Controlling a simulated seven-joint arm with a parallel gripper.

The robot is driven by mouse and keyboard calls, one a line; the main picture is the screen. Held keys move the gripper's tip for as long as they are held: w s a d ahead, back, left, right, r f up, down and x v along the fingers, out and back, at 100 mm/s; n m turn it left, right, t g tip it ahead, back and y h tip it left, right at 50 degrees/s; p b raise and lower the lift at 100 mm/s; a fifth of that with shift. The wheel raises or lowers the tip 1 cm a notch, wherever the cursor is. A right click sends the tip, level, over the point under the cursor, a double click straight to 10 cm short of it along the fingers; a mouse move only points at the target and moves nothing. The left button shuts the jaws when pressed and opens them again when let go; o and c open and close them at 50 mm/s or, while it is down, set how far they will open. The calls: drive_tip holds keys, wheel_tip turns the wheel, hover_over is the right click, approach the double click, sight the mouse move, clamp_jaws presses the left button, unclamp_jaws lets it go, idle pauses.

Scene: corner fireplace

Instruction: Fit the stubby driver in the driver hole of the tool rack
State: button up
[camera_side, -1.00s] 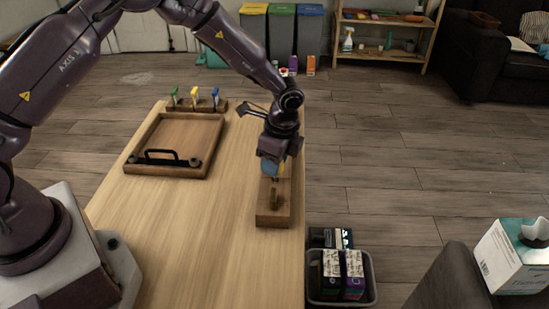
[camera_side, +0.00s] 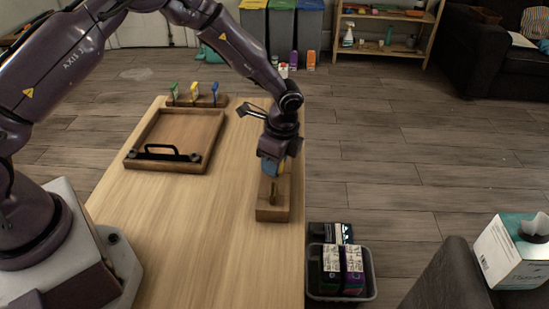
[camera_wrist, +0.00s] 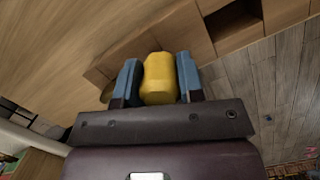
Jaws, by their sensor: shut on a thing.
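My gripper (camera_wrist: 158,80) is shut on the yellow handle of the stubby driver (camera_wrist: 159,76), which sits between the two blue fingers in the wrist view. In the side view my gripper (camera_side: 271,167) points down over the far part of the wooden tool rack (camera_side: 273,212), low and close to its top. The driver's shaft and tip are hidden, as is the driver hole. I cannot tell whether the tip is in the hole. A dark upright shape (camera_side: 274,193) shows on the near part of the rack.
The rack lies by the table's right edge. A wooden tray (camera_side: 165,165) with a black handle is to the left, and a small rack (camera_side: 198,101) with several coloured-handled items stands behind it. A grey bin (camera_side: 370,272) is on the floor at right. The front table is clear.

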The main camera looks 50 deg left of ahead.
drive_tip(key=shift+f, duration=0.55)
drive_tip(key=o, duration=0.9)
